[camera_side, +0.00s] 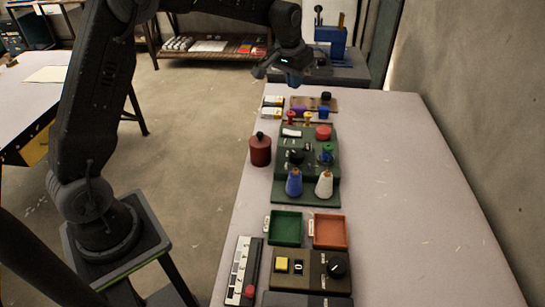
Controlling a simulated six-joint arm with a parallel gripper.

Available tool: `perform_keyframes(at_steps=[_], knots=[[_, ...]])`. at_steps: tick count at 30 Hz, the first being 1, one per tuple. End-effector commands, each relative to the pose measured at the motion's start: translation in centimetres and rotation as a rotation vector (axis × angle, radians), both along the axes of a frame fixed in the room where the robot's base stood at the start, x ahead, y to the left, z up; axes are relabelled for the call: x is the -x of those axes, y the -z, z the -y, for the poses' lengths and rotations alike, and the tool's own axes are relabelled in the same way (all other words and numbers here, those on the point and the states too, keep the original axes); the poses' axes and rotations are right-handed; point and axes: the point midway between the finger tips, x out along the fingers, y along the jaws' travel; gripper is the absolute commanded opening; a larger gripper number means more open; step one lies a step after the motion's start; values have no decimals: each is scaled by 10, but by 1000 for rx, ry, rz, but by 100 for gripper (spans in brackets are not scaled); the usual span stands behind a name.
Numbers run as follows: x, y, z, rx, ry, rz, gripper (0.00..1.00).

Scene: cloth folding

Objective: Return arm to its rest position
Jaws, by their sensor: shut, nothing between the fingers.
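My gripper (292,79) is in the side view at the top centre, at the end of my raised arm. It hangs in the air near the far end of the long pale table (400,200), above the height of the items there. It is shut and nothing shows between its fingers. No cloth is visible in this view.
The table bears a green stepped stand (290,190) with blue and white cones, a red canister (260,150), green (285,228) and orange (329,231) trays, and a control box (310,272). The table's right side is clear. A wall (470,120) runs along the right.

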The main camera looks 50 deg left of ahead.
Motion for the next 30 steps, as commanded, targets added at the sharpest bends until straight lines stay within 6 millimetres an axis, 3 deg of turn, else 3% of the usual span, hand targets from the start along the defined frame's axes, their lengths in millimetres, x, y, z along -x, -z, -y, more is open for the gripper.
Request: perform_keyframes(at_steps=[1, 6, 13, 21, 25, 30], knots=[[17, -20, 9, -4, 12, 19, 0], [78, -63, 33, -10, 49, 66, 0], [169, -94, 61, -18, 97, 130, 0], [272, -87, 82, -23, 153, 203, 0], [305, -74, 86, -24, 171, 227, 0], [325, -64, 89, -25, 184, 241, 0]])
